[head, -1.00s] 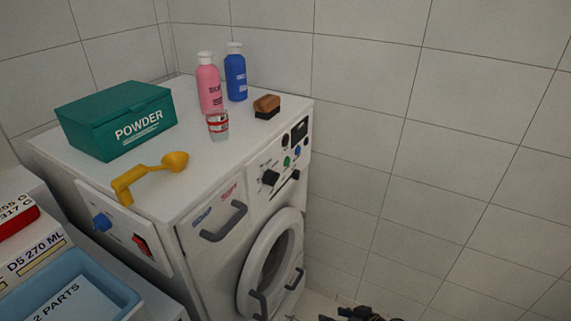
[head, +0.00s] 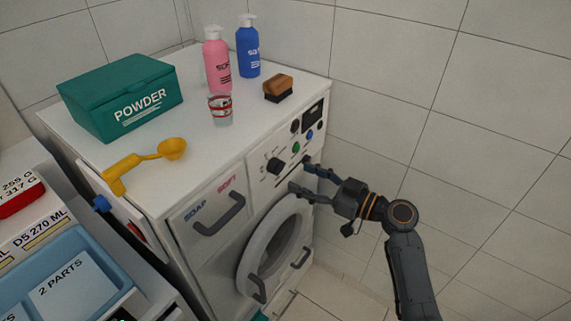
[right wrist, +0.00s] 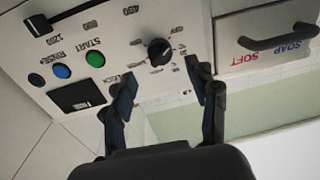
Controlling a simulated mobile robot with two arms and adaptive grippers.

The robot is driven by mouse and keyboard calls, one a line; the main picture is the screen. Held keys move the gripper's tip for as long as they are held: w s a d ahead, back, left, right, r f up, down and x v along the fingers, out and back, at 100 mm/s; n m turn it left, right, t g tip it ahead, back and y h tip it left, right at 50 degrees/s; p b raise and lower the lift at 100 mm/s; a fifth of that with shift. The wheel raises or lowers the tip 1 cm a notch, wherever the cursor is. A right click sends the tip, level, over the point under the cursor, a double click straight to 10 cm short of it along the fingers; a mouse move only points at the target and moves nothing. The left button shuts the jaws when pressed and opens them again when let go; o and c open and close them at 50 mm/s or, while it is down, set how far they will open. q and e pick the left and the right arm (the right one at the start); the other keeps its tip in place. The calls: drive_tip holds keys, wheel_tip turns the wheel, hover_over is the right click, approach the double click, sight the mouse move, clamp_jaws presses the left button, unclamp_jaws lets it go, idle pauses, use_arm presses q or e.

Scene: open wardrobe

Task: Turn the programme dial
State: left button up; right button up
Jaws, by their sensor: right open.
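The programme dial (head: 274,165) is a round black knob with a light pointer mark on the white washing machine's control panel. In the right wrist view the dial (right wrist: 159,52) has printed marks and OFF around it. My right gripper (head: 303,176) is open and empty in front of the panel, to the right of the dial in the head view. In the right wrist view its two fingers (right wrist: 165,88) stand apart, with the dial beyond the gap between their tips. The fingers do not appear to touch the dial. My left gripper is not in view.
The panel also has green (head: 296,147) and blue (head: 309,135) buttons, and a slider (right wrist: 38,25). A drawer handle (head: 219,215) sticks out left of the dial. The round door (head: 254,240) is below. Bottles, a brush and a powder box stand on top.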

sight(277, 167)
drive_tip(key=p+x, duration=0.1)
drive_tip(key=x, duration=0.5)
drive_tip(key=shift+d, duration=0.1)
drive_tip(key=c, duration=1.1)
